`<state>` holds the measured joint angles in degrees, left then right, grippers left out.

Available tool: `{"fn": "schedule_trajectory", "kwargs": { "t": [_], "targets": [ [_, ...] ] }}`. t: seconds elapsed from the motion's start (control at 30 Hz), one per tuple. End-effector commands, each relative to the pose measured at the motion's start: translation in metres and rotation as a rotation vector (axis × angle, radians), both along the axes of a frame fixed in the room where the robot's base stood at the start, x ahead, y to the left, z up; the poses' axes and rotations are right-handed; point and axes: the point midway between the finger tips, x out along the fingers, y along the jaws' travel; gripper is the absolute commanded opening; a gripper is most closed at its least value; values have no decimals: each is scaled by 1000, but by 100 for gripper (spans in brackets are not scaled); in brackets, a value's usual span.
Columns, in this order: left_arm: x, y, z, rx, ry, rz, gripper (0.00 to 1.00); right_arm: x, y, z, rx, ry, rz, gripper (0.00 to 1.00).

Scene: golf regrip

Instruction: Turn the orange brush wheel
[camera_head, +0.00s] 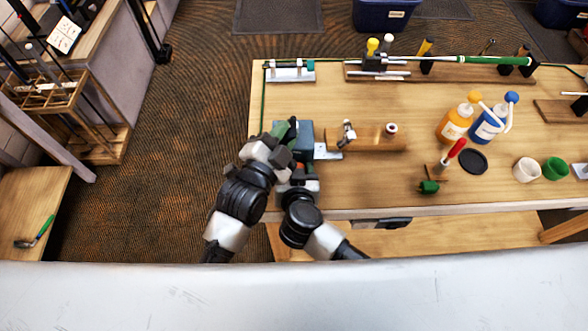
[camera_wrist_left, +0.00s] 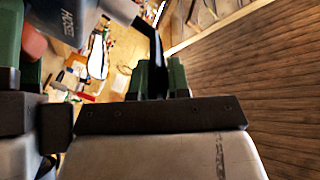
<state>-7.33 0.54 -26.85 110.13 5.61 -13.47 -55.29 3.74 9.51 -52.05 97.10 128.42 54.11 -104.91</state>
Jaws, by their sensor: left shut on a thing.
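The grey-blue machine (camera_head: 306,136) stands at the left end of the workbench, partly hidden by my arms. My left gripper (camera_head: 284,131) is at its left side. In the left wrist view, the green fingers of my left gripper (camera_wrist_left: 158,80) are shut on a black bar (camera_wrist_left: 156,42), which runs up to a grey body (camera_wrist_left: 70,20) with white lettering. A small orange-red piece (camera_wrist_left: 35,43) shows between green pads at the left edge; I cannot tell whether it is the brush wheel. My right gripper (camera_head: 298,178) is at the machine's near side, its fingers unclear.
Right of the machine, a wooden block (camera_head: 368,138) carries small fittings. An orange bottle (camera_head: 454,124), a blue bottle (camera_head: 487,127) and a red-handled tool (camera_head: 455,150) stand farther right. A club (camera_head: 470,60) lies along the back. The bench middle front is clear.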

Motion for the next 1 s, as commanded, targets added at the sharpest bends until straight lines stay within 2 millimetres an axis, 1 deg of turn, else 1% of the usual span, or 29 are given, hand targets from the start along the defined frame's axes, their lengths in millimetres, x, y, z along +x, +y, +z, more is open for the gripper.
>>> {"fn": "schedule_trajectory", "kwargs": {
  "t": [0.07, 0.3, 0.4, 0.67, 0.7, 0.77, 0.8, 0.87, 1.0],
  "targets": [
    [0, 0, -1, 0, 3, -1, 0, 0, 0, 0, 19, 0, 1, 37],
    [0, 0, -1, 0, 3, -1, 0, -1, -1, -1, 223, -1, 2, 37],
    [0, 0, -1, 0, 3, -1, 0, -1, -1, 0, 271, 0, 2, 37],
    [0, 0, -1, 1, 4, -1, 0, -1, 0, 0, 279, 0, 2, 37],
    [0, 0, -1, 1, 4, -1, 0, -1, 0, 0, 279, 0, 2, 62],
    [0, 0, -1, 1, 4, -1, 0, -1, 0, 0, 279, 0, 2, 72],
    [0, 0, -1, 1, 4, -1, 0, -1, 0, 0, 278, 0, 1, 78],
    [0, 0, -1, 1, 4, -1, 0, -1, 0, 0, 278, 0, 1, 86],
    [0, 0, -1, 1, 4, -1, 0, 0, 0, 0, 278, 0, 1, 86]
  ]
}}
